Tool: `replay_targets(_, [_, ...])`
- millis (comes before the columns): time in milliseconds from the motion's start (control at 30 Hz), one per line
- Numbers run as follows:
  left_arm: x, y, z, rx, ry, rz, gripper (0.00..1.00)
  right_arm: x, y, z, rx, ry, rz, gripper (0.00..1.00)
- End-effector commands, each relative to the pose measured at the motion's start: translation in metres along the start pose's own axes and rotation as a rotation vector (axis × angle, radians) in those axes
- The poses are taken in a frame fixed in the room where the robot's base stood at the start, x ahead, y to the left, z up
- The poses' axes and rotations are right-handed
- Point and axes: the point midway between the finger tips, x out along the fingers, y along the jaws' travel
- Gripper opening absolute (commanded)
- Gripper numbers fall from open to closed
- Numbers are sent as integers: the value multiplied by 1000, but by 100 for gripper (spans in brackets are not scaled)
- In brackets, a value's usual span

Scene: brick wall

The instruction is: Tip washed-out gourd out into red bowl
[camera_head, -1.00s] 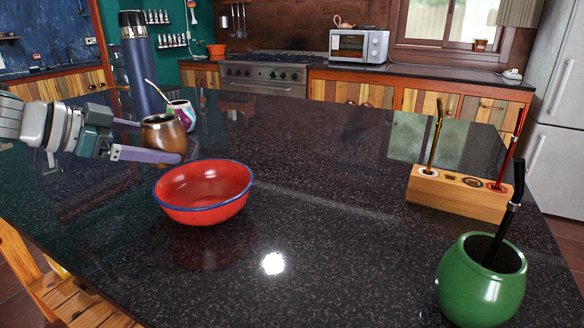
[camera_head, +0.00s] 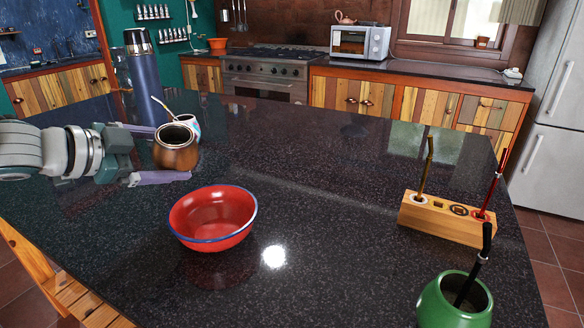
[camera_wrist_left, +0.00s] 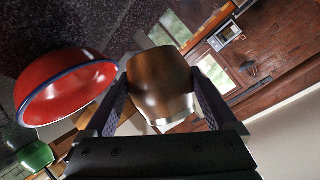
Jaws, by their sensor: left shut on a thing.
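A brown gourd (camera_head: 172,156) with a metal rim is at the left in the head view. It is close to upright, with its dark opening facing up; I cannot see what is inside. My left gripper (camera_head: 170,154) is shut on its sides, with one finger on the near side. In the left wrist view the gourd (camera_wrist_left: 160,86) sits between both fingers. The red bowl (camera_head: 213,218) with a blue rim stands on the dark counter, to the right of and nearer than the gourd. It looks empty and also shows in the left wrist view (camera_wrist_left: 68,92). My right gripper is out of view.
A pale patterned gourd (camera_head: 190,122) with a straw and a tall blue flask (camera_head: 143,80) stand behind the held gourd. A wooden holder (camera_head: 440,222) with straws and a green gourd (camera_head: 440,308) are at the right. The counter (camera_head: 320,190) between is clear.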

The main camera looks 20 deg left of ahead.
Motion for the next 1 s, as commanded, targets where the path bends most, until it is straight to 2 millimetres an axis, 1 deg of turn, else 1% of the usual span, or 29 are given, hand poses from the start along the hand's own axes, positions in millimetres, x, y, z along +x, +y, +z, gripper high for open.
replay_targets(33, [0,3,-2,13,-1,-5,19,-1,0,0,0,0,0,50])
replay_targets(500, [-6,10,-15,180,-27,-87,19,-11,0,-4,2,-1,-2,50])
replay_targets(700, [-8,13,-20,251,-39,-122,19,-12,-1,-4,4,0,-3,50])
replay_targets(733, [-6,17,-17,267,-40,-128,19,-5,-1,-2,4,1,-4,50])
replay_targets(833, [-4,20,-14,315,-49,-153,19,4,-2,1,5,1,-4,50])
replay_targets(933, [-1,26,-10,387,-60,-187,19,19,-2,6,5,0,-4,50])
replay_targets(1000, [-4,20,-16,439,-67,-213,19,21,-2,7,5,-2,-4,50])
